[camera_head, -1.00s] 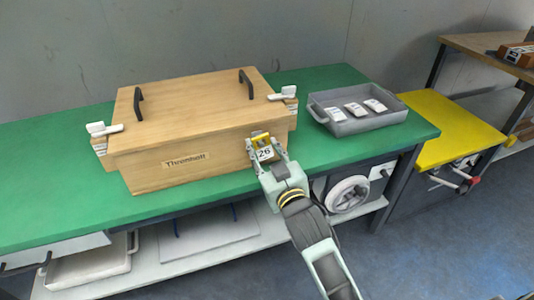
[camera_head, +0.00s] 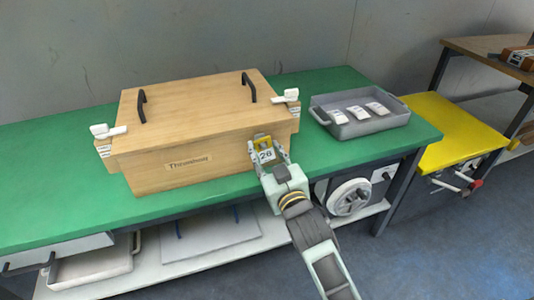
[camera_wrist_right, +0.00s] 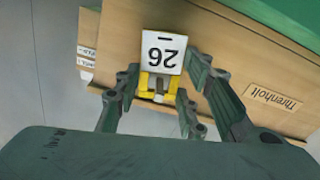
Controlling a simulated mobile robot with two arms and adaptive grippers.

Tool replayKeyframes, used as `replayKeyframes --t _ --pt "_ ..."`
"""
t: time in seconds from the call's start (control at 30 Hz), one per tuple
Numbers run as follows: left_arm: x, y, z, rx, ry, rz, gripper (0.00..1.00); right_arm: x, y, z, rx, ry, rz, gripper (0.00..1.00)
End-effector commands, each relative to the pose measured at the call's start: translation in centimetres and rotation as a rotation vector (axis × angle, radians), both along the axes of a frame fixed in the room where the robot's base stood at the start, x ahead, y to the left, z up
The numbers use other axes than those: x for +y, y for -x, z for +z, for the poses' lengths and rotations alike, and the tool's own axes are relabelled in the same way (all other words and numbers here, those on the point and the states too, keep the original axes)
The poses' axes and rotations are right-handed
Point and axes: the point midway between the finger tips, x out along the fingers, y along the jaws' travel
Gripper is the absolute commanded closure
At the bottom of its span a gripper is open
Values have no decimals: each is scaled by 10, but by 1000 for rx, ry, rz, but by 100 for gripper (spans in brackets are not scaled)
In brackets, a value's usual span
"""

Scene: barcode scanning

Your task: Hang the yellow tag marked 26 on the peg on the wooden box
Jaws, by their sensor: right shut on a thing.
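The yellow tag marked 26 (camera_head: 266,156) is at the front right of the wooden box (camera_head: 205,145). My right gripper (camera_head: 269,160) is shut on the tag. In the right wrist view the tag (camera_wrist_right: 161,52) shows upside down, its white face and yellow part between the fingers (camera_wrist_right: 158,90). The tag is right in front of the box's front face; I cannot tell whether it touches. The peg cannot be made out clearly; the tag and fingers cover that part of the box. My left gripper is not in view.
The box stands on a green table (camera_head: 330,155), with black handles and white clips on its lid and a label (camera_head: 188,163) on its front. A grey tray (camera_head: 358,128) with white packets stands to the right. A yellow-topped table (camera_head: 450,130) is farther right.

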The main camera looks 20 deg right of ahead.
Motion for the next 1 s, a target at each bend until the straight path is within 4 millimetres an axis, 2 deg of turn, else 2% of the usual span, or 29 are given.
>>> replayKeyframes --t 0.03,0.07,0.3,0.67,0.77,1.0 --pt "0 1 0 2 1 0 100 0 0 0 0 0 0 79" --pt "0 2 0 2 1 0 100 0 0 0 0 0 0 60" --pt "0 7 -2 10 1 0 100 0 0 0 0 0 0 41" --pt "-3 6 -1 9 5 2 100 0 4 -1 1 0 0 41" --pt "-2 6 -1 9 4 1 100 0 15 -1 2 0 1 41" --pt "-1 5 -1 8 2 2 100 -2 64 -2 4 -1 0 41"
